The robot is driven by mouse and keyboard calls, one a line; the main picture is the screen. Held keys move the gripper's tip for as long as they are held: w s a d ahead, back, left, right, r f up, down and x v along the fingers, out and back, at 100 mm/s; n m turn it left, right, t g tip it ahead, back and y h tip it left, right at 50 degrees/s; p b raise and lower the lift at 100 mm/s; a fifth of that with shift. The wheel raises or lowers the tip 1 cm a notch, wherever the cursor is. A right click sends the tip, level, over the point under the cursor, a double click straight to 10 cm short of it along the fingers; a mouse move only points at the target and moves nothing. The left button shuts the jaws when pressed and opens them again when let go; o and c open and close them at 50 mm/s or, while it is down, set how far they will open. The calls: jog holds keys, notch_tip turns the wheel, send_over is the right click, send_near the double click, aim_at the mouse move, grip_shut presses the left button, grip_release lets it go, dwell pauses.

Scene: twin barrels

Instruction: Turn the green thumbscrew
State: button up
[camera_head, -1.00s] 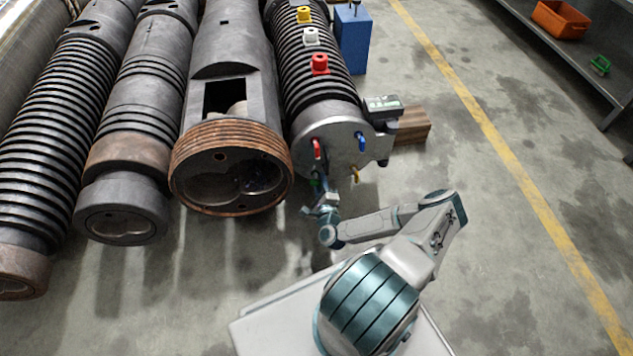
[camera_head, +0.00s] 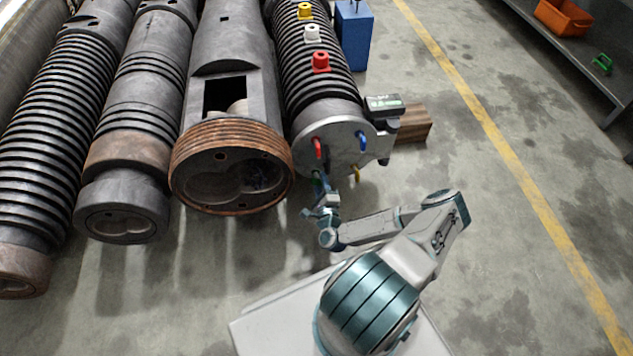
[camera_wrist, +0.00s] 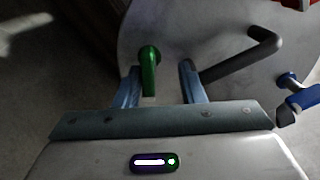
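The green thumbscrew (camera_wrist: 150,72) is on the pale round end plate (camera_wrist: 205,30) of the ribbed barrel in the wrist view, its handle pointing down. My gripper (camera_wrist: 160,78) is open with one finger on each side of the thumbscrew. The left finger is closer to it than the right one, and I cannot tell whether either touches it. In the head view my gripper (camera_head: 319,186) is at the lower left of the end plate (camera_head: 338,142) and mostly hides the green thumbscrew.
A grey bent bar (camera_wrist: 245,55) is just right of the right finger, with a blue thumbscrew (camera_wrist: 300,92) further right. A rust-rimmed barrel (camera_head: 232,135) lies to the left. Floor (camera_head: 500,250) on the right is clear.

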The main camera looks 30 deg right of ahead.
jog(key=s, duration=0.1)
jog(key=s+f, duration=0.1)
jog(key=s+a+f, duration=0.1)
jog(key=shift+s, duration=0.4)
jog(key=shift+b+x, duration=1.25)
jog(key=shift+x, duration=1.1)
jog(key=shift+w+d+r, duration=0.15)
jog(key=shift+w, duration=0.05)
grip_shut()
grip_release()
jog(key=shift+r, duration=0.1)
